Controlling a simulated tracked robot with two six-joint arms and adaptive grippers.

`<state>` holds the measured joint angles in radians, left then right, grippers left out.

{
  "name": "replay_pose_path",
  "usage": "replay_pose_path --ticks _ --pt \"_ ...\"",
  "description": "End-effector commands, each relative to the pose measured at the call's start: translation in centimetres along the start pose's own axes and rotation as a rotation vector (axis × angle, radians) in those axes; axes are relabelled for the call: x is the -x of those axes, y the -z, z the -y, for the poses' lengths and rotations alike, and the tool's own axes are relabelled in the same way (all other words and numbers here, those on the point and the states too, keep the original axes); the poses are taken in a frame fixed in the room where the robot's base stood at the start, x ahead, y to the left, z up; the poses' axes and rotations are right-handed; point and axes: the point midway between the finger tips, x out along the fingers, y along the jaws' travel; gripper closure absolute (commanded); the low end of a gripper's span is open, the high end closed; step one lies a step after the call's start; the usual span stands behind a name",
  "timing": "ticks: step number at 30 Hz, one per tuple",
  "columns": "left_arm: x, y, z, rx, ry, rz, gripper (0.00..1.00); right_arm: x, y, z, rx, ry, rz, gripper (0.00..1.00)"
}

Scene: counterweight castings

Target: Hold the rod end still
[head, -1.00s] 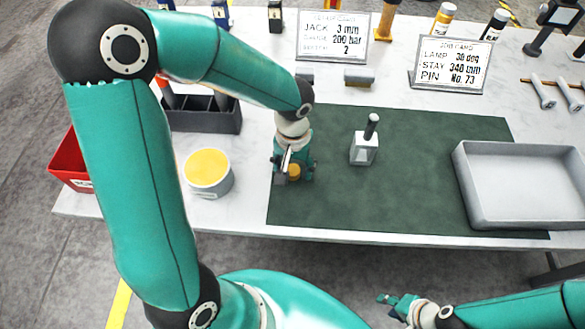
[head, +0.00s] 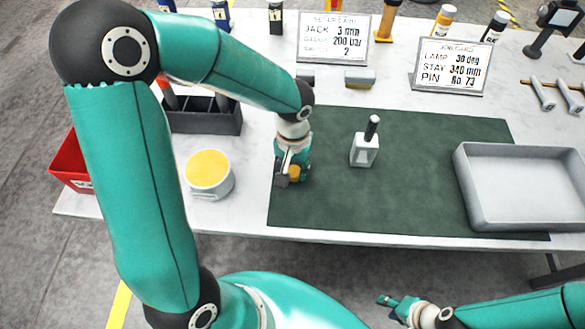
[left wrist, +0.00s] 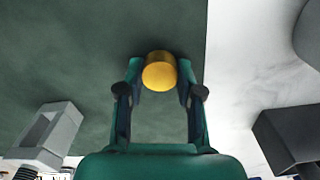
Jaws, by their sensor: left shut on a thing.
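A short brass-yellow cylinder (head: 294,172) is at the left end of the green mat. My left gripper (left wrist: 160,84) is shut on it, with one finger on each side in the left wrist view, where the cylinder's round end (left wrist: 159,76) faces the camera. A pale grey forked block with a dark stem, which looks like the rod end (head: 364,149), stands upright on the mat to the right of my left gripper, apart from it. It also shows in the left wrist view (left wrist: 47,138). My right gripper (head: 386,300) is low in front of the table; its finger gap is unclear.
A grey tray (head: 468,190) stands at the right. A tub with a yellow top (head: 209,190), a dark divided bin (head: 200,122) and a red bin (head: 68,160) are at the left. Printed cards (head: 450,66) stand behind the mat (head: 430,190). The mat's middle is clear.

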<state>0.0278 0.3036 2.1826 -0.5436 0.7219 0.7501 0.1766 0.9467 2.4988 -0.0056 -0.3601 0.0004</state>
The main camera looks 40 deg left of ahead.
Motion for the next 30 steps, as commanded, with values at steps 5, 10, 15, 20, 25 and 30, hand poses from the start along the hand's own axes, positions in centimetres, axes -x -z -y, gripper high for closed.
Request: replay_pose_path --ticks 5,10,15,20,25,30 --pt "1.0 0.1 0.0 0.0 0.0 -0.003 0.93 0.0 0.0 0.0 0.0 0.0 0.0 0.6" --pt "3.1 0.1 -0.1 0.0 -0.002 -0.005 0.93 0.1 0.0 0.0 0.0 0.0 0.0 0.6" --pt "7.1 0.2 -0.1 0.0 -0.003 -0.009 0.93 0.1 0.0 0.1 0.0 0.0 0.0 0.6" --pt "11.7 0.1 -0.1 0.0 -0.004 -0.009 0.93 0.2 0.0 0.1 0.0 0.0 0.0 0.6" --pt "15.9 0.1 -0.1 -0.002 -0.002 -0.006 0.93 0.3 0.0 0.1 0.0 0.0 0.0 0.6" --pt "18.6 0.1 -0.1 -0.001 -0.001 -0.003 0.93 0.4 0.0 0.2 0.0 0.0 0.0 0.6"
